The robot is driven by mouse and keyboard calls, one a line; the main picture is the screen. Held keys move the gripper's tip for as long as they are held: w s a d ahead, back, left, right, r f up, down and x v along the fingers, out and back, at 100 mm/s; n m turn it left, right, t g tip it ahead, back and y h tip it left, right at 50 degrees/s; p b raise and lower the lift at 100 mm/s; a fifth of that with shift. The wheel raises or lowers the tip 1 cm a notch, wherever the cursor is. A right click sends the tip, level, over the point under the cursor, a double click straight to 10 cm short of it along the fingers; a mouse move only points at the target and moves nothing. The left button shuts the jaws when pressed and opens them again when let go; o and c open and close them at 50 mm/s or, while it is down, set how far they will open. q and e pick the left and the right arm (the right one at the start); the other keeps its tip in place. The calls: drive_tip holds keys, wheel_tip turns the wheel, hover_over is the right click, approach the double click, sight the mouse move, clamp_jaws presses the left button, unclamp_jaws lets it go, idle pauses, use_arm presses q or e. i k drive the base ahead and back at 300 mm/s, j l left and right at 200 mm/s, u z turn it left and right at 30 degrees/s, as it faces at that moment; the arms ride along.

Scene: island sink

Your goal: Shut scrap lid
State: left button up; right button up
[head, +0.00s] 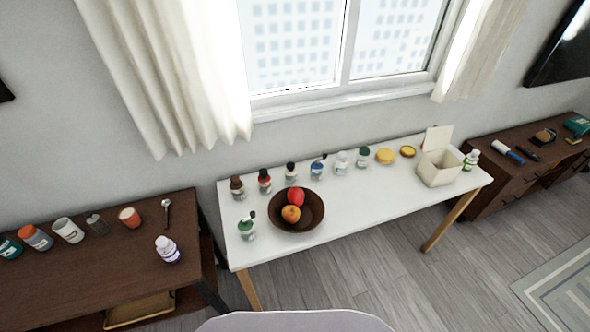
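A cream box (438,172) stands near the right end of the white table. Its lid (437,139) is raised, standing up at the back of the box, so the box is open at the top. I cannot see what is inside it. Neither of my grippers shows in the head view.
The white table (352,209) also holds a dark bowl (317,216) with fruit, a row of several bottles and two yellow round items. A small bottle (470,160) stands close to the box's right side. Brown cabinets flank the table. The floor in front is clear.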

sight(436, 138)
drive_tip(key=z, duration=1.3)
